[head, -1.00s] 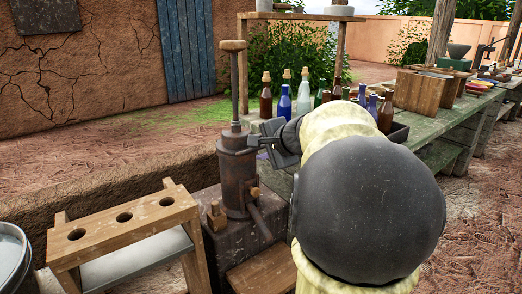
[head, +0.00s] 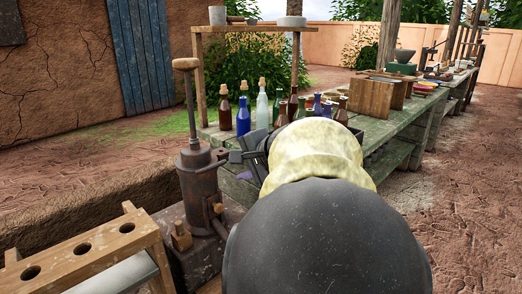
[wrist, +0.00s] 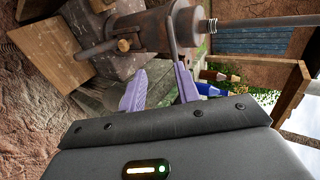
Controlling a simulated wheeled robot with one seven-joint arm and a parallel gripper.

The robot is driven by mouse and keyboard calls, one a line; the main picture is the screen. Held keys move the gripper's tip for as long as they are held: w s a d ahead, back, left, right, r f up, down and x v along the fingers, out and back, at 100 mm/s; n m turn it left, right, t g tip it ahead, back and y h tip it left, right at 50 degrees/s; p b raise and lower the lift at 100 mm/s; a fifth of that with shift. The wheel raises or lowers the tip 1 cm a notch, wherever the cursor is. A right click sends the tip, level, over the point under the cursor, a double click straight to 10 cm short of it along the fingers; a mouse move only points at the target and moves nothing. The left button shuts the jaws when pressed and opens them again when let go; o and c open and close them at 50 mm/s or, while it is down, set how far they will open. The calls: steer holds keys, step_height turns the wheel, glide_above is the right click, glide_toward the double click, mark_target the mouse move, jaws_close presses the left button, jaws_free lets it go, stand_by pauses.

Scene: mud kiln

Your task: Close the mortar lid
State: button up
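The mortar (head: 199,187) is a rusty dark metal cylinder on a block, left of centre in the head view. A tall rod with a wooden knob (head: 186,64) rises from its top. The mortar lies sideways in the wrist view (wrist: 143,34). A dark piece at its top end, which looks like the lid (wrist: 172,25), reaches toward my right-hand finger. My gripper (wrist: 160,85) has two purple fingers spread apart, with nothing visible held between them. The right-hand fingertip is at or very near the dark piece; contact is unclear. My arm hides part of the gripper in the head view.
A wooden rack with holes (head: 84,248) stands at the lower left. Several bottles (head: 262,110) stand on the green bench (head: 372,137) just beyond my gripper. A small wooden shelf frame (head: 250,28) rises behind. Open dirt ground lies to the right.

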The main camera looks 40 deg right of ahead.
steer(key=p+v, duration=0.2)
steer(key=v, duration=0.6)
steer(key=shift+s+r, duration=0.25)
steer(key=w+a+f+n+g+y, duration=0.1)
steer(key=a+f+n+g, duration=0.25)
steer(key=a+f, duration=0.4)
steer(key=w+a+f+n+g, duration=0.2)
steer(key=a+f+n+g, duration=0.15)
steer(key=f, duration=0.75)
steer(key=s+a+f+n+g+h, duration=0.2)
steer(key=s+a+f+n, duration=0.2)
steer(key=a+f+n, duration=0.75)
step_height(320, 180, up, 36)
steer(key=p, duration=3.5)
steer(key=shift+w+r+m+p, duration=0.2)
steer(key=shift+m+p, duration=0.2)
steer(key=shift+m, duration=0.05)
steer(key=shift+d, duration=0.1)
